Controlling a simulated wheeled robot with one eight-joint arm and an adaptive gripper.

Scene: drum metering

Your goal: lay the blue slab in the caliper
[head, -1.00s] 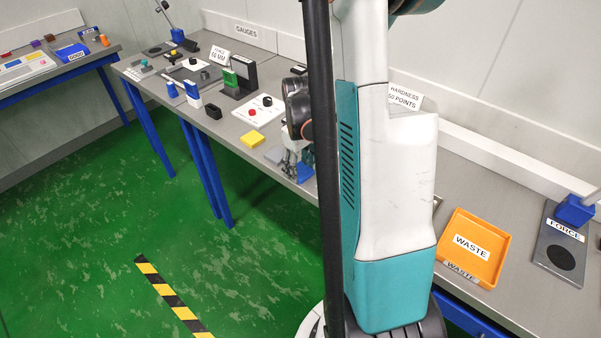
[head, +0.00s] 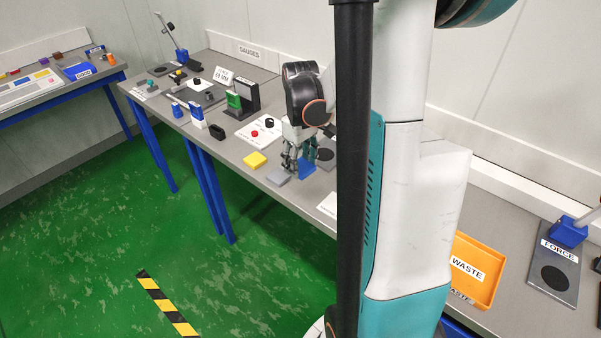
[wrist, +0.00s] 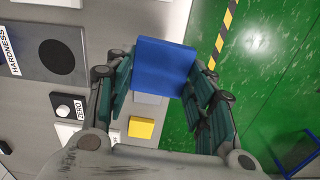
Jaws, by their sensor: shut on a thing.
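The blue slab (wrist: 165,66) is between the fingers of my gripper (wrist: 160,84), which is shut on it. In the head view the slab (head: 306,167) shows at the fingertips of my gripper (head: 298,165), over the front part of the bench. It appears upright and above the bench top, though the gap is hard to judge. A dark plate with a knob (head: 203,96) lies farther left on the bench, by a sign reading 50 MM; it may be the caliper, but I cannot tell for sure.
A yellow block (head: 255,160) and a grey slab (head: 278,177) lie near my gripper. A white panel with red and black knobs (head: 262,131), a black stand with a green part (head: 240,98) and blue-white blocks (head: 196,114) stand left. An orange waste tray (head: 480,270) is right.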

